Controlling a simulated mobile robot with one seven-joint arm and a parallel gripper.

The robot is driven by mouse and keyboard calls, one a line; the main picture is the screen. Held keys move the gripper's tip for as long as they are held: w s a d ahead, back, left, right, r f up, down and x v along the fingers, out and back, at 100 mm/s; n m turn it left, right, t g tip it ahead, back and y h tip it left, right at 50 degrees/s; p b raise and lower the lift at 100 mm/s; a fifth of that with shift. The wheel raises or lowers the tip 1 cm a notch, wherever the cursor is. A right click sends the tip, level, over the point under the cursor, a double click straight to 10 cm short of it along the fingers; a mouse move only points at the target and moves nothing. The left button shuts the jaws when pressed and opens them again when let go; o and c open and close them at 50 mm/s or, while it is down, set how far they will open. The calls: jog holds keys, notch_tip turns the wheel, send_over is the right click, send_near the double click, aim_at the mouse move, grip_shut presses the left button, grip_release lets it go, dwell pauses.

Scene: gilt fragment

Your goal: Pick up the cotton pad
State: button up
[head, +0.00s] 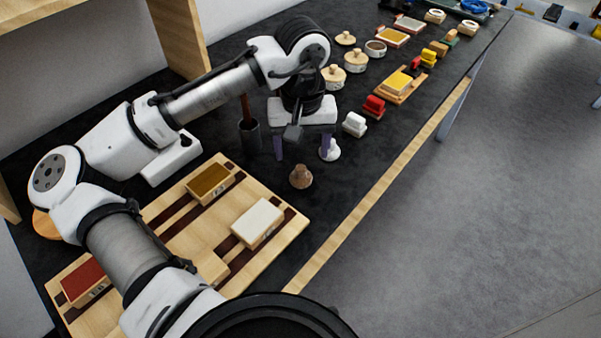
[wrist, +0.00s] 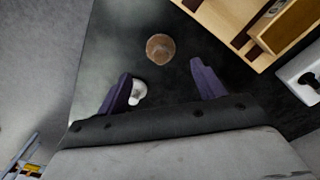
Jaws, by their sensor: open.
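My gripper (head: 302,152) is open and empty, with its purple fingers pointing down over the dark bench top. A small white rounded piece (head: 331,151), which may be the cotton pad, stands by the right-hand finger in the head view. It also shows in the wrist view (wrist: 138,92), partly hidden by the left finger of my gripper (wrist: 160,74). A brown round piece with a knob (head: 300,177) stands in front of the gripper; in the wrist view it (wrist: 160,47) lies beyond the fingertips. I cannot tell for certain which one is the cotton pad.
A wooden tray (head: 205,235) with brown, white and red blocks lies to the left. A dark cup (head: 250,135) stands left of the gripper. A white block (head: 354,123), a red block (head: 374,106) and several lidded jars stand behind. The bench's wooden edge (head: 345,225) is right.

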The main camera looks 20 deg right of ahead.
aim_at(301, 167)
jog(key=shift+s+a+f+p, duration=0.1)
jog(key=shift+f+p, duration=0.2)
jog(key=shift+f, duration=1.25)
jog(key=shift+s+a+f+p, duration=0.1)
jog(key=shift+f+p, duration=0.2)
jog(key=shift+f, duration=1.2)
jog(key=shift+c, duration=0.5)
jog(key=c, duration=0.9)
